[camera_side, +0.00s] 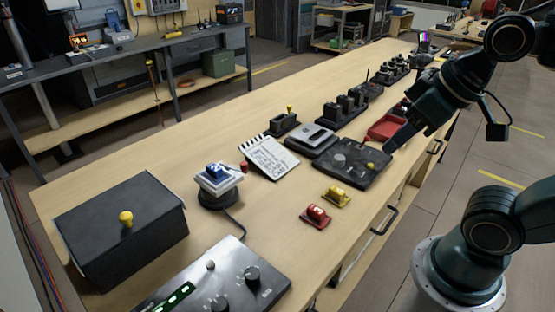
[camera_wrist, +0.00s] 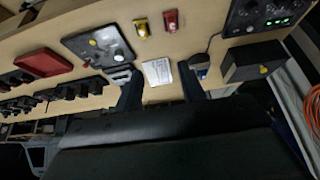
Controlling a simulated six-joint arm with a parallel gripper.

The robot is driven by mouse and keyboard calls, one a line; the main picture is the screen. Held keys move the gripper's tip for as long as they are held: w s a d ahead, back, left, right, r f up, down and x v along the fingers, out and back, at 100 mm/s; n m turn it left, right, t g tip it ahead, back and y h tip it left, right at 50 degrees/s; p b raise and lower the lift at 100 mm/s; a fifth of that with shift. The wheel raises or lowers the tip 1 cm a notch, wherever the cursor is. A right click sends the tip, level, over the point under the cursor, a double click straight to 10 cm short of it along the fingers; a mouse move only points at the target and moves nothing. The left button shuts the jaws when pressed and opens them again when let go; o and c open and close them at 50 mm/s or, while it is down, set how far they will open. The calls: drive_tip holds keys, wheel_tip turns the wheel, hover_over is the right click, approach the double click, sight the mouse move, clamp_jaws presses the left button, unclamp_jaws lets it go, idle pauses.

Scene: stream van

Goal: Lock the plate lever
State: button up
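A flat dark plate (camera_side: 352,172) lies on the bench, with a short yellow-tipped lever (camera_side: 371,166) near its right side and a round grey disc near its middle. In the wrist view the plate (camera_wrist: 78,45) is at upper left, with the yellow tip (camera_wrist: 92,42) on it. I cannot tell the lever's exact angle. My gripper (camera_side: 408,142) hangs over the right side of the bench, near the plate and apparently above it. In the wrist view its two fingers (camera_wrist: 159,78) stand wide apart with nothing between them.
Red (camera_side: 316,216) and yellow (camera_side: 336,196) blocks lie in front of the plate. A notepad (camera_side: 268,157), grey flat box (camera_side: 311,142), red tray (camera_side: 387,127) and blue-topped device (camera_side: 219,180) are nearby. A black box (camera_side: 120,225) and knobbed panel (camera_side: 215,285) stand at the near end.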

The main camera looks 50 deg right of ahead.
drive_tip(key=shift+w, duration=0.25)
drive_tip(key=c, duration=0.7)
drive_tip(key=shift+w+a+n, duration=0.15)
drive_tip(key=shift+w+n, duration=0.15)
drive_tip(key=shift+w, duration=0.05)
clamp_jaws()
drive_tip(key=w+a+f+n, duration=0.3)
drive_tip(key=w+a+n, duration=0.2)
drive_tip(key=w, duration=0.3)
drive_tip(key=w+a+f+n+t+y, duration=0.1)
drive_tip(key=w+a+f+n, duration=0.2)
drive_tip(key=w+a+n, duration=0.2)
drive_tip(key=w, duration=0.3)
drive_tip(key=shift+w+f+t, duration=0.3)
drive_tip(key=shift+w+f, duration=0.1)
